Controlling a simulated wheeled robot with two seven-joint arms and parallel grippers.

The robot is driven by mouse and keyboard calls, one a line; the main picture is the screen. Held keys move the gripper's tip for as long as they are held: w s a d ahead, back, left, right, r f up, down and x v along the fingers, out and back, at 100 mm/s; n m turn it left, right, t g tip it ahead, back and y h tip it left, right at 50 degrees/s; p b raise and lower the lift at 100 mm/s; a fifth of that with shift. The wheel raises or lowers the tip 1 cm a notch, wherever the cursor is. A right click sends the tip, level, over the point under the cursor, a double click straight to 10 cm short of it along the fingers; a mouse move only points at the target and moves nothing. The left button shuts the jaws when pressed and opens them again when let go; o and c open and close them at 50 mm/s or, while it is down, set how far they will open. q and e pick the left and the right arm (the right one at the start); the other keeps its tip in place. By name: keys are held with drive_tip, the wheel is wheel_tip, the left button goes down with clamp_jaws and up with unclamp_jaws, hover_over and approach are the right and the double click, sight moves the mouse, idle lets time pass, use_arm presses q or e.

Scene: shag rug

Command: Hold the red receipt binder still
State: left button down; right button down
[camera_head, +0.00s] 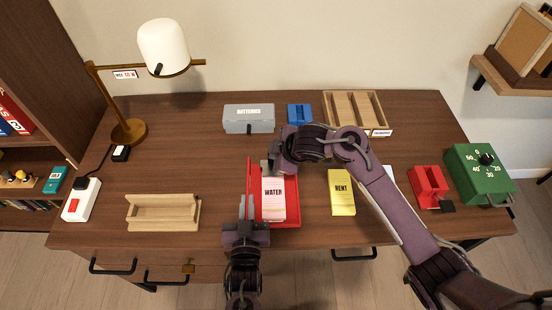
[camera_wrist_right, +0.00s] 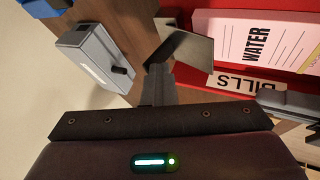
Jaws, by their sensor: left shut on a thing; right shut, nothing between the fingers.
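The red receipt binder (camera_head: 293,215) lies open near the front middle of the desk, its red cover standing up on the left. A pink pad marked WATER (camera_head: 273,200) lies in it. My left gripper (camera_head: 246,208) is shut on the binder at its front left, by the upright cover. My right gripper (camera_head: 268,165) is shut and empty at the binder's back edge; contact cannot be told. In the right wrist view, the binder (camera_wrist_right: 285,84) shows a BILLS label, with the WATER pad (camera_wrist_right: 258,40) partly cut off.
A yellow RENT pad (camera_head: 341,195) lies to the right, under my right arm's reach. A grey box (camera_head: 249,120), a blue holder (camera_head: 299,113) and a wooden tray (camera_head: 341,107) stand behind. A wooden holder (camera_head: 163,213) is at left; a red holder (camera_head: 429,184) and green timer (camera_head: 478,174) at right.

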drive_tip(key=shift+w+r, duration=0.1)
drive_tip(key=shift+w, duration=1.7)
drive_tip(key=shift+s+f, duration=0.1)
drive_tip(key=shift+f, duration=0.1)
drive_tip(key=shift+s+f, duration=0.35)
drive_tip(key=shift+s, duration=0.3)
